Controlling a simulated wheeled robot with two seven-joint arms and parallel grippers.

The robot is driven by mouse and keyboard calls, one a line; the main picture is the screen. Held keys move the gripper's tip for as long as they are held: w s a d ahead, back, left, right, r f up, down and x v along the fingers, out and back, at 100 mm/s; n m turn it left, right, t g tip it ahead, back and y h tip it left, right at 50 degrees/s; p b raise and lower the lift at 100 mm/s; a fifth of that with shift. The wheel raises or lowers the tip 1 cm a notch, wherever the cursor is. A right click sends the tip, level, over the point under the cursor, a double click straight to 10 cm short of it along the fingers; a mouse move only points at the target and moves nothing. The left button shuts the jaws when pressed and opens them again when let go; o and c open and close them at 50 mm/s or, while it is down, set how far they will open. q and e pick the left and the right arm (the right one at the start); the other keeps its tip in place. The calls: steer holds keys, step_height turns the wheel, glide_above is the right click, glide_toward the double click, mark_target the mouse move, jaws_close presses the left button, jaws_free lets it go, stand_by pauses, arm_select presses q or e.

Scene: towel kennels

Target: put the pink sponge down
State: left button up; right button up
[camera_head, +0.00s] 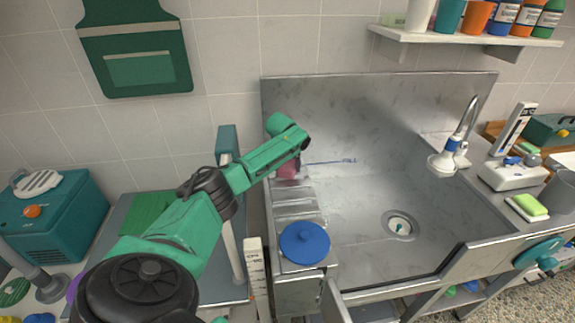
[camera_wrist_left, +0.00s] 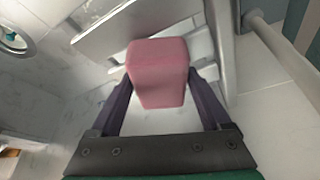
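The pink sponge (camera_head: 288,170) is at the left side of the steel sink, by the metal ledge, partly hidden by my left arm in the head view. In the left wrist view the sponge (camera_wrist_left: 158,70) sits between the two dark fingers of my left gripper (camera_wrist_left: 160,90), which are shut on its sides. Metal slats (camera_wrist_left: 112,35) lie beyond it. I cannot tell whether the sponge touches them. My right gripper is not in view.
The sink basin (camera_head: 360,210) is wide and mostly bare, with a drain (camera_head: 400,225). A blue round lid (camera_head: 305,243) lies on the ledge in front of the slats. A faucet (camera_head: 465,125) and a green-and-white sponge (camera_head: 528,206) are at the right.

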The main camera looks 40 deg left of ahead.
arm_select(q)
steer(key=shift+o, duration=0.6)
steer(key=shift+r, duration=0.15)
steer(key=v, duration=1.1)
steer(key=shift+s+r+b, duration=0.2)
steer(key=shift+r+b, duration=0.15)
steer(key=shift+d+r, duration=0.1)
